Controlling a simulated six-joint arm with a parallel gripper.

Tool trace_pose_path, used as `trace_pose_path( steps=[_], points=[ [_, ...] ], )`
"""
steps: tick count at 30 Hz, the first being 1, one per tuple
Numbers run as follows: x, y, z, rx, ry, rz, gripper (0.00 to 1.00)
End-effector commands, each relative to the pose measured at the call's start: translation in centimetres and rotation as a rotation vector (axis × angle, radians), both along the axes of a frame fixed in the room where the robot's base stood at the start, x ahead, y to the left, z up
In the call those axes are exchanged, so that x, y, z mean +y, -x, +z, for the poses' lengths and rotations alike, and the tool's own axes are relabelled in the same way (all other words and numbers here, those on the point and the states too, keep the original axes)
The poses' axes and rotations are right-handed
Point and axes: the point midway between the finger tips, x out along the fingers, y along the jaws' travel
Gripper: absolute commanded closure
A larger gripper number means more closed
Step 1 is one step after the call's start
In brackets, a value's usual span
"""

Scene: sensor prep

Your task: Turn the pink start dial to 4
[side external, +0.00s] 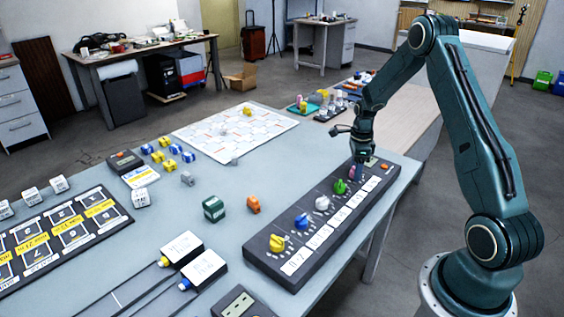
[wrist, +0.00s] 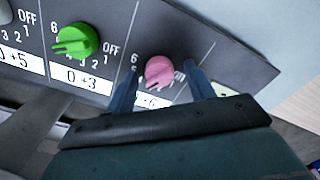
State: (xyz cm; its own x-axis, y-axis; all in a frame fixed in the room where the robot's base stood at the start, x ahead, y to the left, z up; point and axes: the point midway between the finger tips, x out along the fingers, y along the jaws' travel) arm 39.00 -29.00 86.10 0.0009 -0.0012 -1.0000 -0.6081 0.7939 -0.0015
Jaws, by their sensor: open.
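The pink start dial (wrist: 159,71) sits near the end of a dark dial panel (side external: 262,262). In the wrist view my open gripper (wrist: 161,68) has one finger on each side of it, with the dial between the tips. I cannot tell whether either finger touches it.
A green dial (wrist: 76,40) is the pink dial's neighbour; white, blue (side external: 302,222) and yellow (side external: 277,242) dials follow along the panel.

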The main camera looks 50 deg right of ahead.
Motion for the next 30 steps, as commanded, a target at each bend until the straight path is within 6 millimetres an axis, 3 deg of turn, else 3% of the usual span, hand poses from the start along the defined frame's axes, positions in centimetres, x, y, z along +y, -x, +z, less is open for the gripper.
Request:
trace_pose_path(
  steps=[7,13,30],
  points=[
    [0.0,0.0,0.4,0.0,0.0,0.001,0.46],
    [0.0,0.0,2.1,-0.002,0.001,0.001,0.46],
    [0.0,0.0,11.3,-0.003,0.002,0.0,0.46]
  ],
)
